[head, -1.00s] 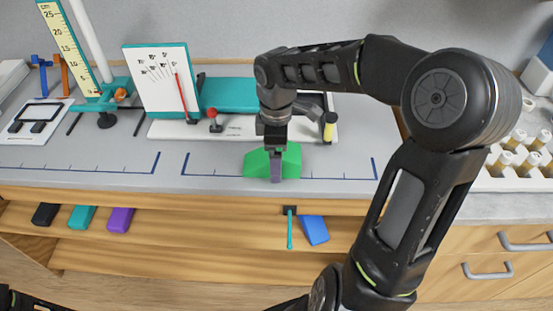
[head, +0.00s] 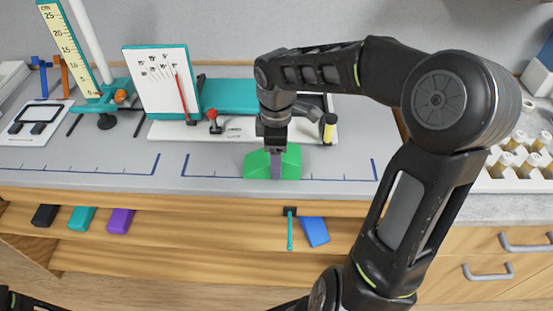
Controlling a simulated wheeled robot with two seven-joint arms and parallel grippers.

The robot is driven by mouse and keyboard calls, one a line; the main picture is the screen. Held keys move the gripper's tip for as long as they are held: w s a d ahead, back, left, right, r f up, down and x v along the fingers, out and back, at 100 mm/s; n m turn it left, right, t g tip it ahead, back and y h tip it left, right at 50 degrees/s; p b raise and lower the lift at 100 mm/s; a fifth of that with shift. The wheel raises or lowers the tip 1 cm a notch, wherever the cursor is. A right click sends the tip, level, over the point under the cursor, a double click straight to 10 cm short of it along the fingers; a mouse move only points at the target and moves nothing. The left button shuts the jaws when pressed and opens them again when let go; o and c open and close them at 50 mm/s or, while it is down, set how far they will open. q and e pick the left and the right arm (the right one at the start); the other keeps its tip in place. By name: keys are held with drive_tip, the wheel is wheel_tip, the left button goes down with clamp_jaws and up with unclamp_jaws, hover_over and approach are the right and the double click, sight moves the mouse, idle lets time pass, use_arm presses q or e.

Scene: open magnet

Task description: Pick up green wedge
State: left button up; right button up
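The green wedge (head: 291,161) is on the grey bench top near its front edge, inside a marked blue bracket line. My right gripper (head: 276,167) points down over the middle of the wedge. One grey finger lies across the wedge's near face; the other finger is hidden. I cannot tell whether the fingers press on the wedge. The wedge appears to rest on the bench. My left gripper is out of view.
Behind the wedge stands a teal and white apparatus with a dial board (head: 158,80). A ruler stand (head: 70,45) is at the left. Blue, purple, teal and black blocks lie on the shelf below (head: 180,228). A vial rack (head: 515,178) is at the right.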

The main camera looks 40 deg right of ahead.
wheel_tip(320, 180, up, 10)
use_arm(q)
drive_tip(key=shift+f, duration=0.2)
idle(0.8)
